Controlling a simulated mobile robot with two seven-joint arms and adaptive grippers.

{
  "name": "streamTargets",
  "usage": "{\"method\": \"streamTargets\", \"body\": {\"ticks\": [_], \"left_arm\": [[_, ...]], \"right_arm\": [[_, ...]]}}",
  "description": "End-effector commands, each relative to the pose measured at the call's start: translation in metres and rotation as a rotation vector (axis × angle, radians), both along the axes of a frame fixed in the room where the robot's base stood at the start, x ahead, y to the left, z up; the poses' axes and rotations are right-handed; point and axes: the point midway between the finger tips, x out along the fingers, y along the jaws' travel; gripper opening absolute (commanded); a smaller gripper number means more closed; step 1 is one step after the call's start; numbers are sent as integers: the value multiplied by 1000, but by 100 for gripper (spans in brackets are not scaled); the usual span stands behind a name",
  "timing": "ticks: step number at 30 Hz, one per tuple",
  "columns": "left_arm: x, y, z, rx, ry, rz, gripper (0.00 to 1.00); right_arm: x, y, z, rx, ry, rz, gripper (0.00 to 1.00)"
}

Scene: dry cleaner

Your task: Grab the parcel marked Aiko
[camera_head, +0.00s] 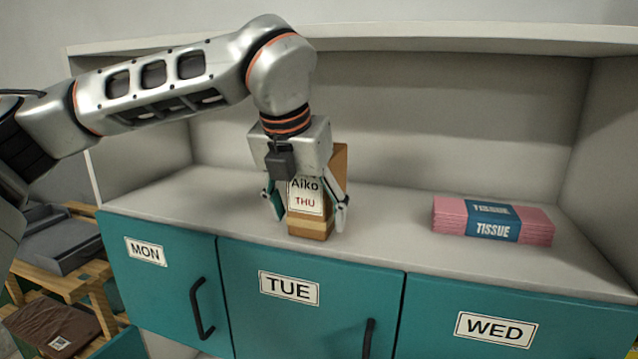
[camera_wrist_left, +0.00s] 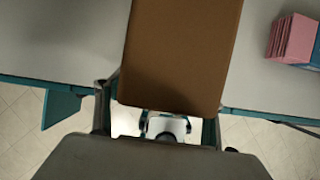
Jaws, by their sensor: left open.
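The brown parcel (camera_head: 311,228) stands upright on the shelf above the TUE door, with a white label reading "Aiko" and "THU". My left gripper (camera_head: 306,214) points down over it, with one finger on each side of the parcel. The fingers are open; I cannot tell whether either touches it. In the left wrist view the parcel's brown top (camera_wrist_left: 180,50) fills the upper middle, and the fingers of my left gripper (camera_wrist_left: 158,110) show at its lower edge. My right gripper is not in view.
A pink tissue pack (camera_head: 492,220) lies on the shelf to the right, also in the left wrist view (camera_wrist_left: 290,38). Teal doors marked MON (camera_head: 160,285), TUE (camera_head: 310,325) and WED (camera_head: 495,300) are below. A wooden rack (camera_head: 85,290) stands at lower left. The shelf (camera_head: 385,215) is clear between parcel and tissues.

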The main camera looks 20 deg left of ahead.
Motion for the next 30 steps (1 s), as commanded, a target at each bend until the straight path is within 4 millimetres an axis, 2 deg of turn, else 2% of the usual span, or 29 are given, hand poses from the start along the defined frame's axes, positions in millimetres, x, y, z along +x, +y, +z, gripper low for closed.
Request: {"method": "streamTargets", "body": {"ticks": [3,11,12,15,18,30], "left_arm": [[4,0,-11,0,2,1,68],[6,0,-14,0,-1,1,68],[6,0,-14,0,-1,1,63],[6,0,-14,0,0,1,37],[6,0,-14,0,0,1,15],[4,0,-10,-2,-3,1,15]], "right_arm": [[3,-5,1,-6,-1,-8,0],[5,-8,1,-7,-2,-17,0],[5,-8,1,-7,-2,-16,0],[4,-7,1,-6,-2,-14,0],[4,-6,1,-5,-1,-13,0],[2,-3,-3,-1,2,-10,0]]}}
